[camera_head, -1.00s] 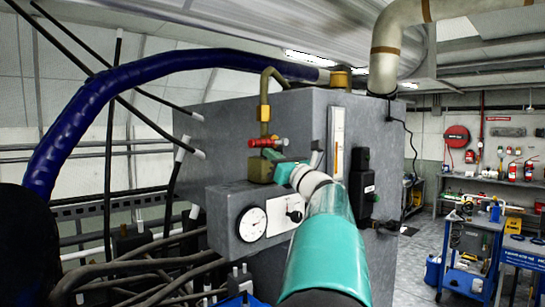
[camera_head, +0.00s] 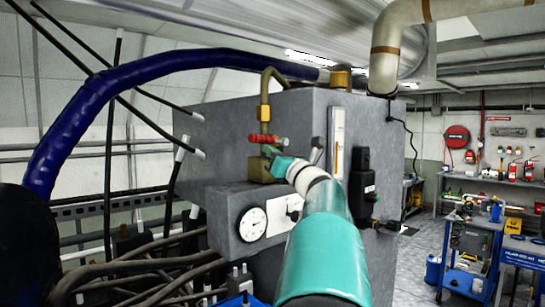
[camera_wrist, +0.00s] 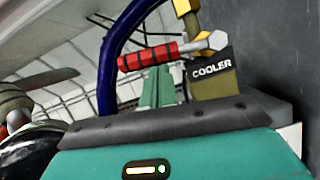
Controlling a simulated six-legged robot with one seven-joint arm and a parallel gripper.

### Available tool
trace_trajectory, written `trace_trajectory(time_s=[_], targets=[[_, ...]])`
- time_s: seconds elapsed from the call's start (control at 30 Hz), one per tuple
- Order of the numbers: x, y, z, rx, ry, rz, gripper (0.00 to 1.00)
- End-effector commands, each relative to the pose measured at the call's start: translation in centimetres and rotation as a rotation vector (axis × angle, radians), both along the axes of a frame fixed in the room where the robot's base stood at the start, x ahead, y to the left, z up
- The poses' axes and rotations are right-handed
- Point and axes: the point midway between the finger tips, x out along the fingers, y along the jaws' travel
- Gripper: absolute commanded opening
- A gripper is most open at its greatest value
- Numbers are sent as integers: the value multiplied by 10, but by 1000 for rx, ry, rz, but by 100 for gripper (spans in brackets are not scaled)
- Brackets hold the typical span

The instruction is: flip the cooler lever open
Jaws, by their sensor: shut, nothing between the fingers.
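The cooler lever has a red ribbed handle (camera_wrist: 147,56) on a metal hex end, by a brass-coloured block with a dark COOLER label (camera_wrist: 212,72). The handle lies roughly level, tilted slightly, in the wrist view. In the head view the red lever (camera_head: 265,139) sits above the brass block (camera_head: 260,168) on the grey cabinet. My gripper (camera_wrist: 160,84) is shut and empty, its teal fingertips just below the handle in the wrist view. I cannot tell whether they touch it. In the head view my gripper (camera_head: 271,153) is just below the lever, partly in front of the block.
A round gauge (camera_head: 252,224) sits on the grey box (camera_head: 226,215) below the block. A yellow-banded pipe (camera_head: 264,112) rises above the lever. A thick blue hose (camera_head: 110,85) arches at the left. A black box (camera_head: 360,170) is on the cabinet's right.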

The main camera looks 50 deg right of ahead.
Motion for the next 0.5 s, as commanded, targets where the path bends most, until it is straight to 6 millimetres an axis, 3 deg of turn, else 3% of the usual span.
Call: trace_trajectory(time_s=[0.5], targets=[[0,3,37,425,-99,-1,0]])
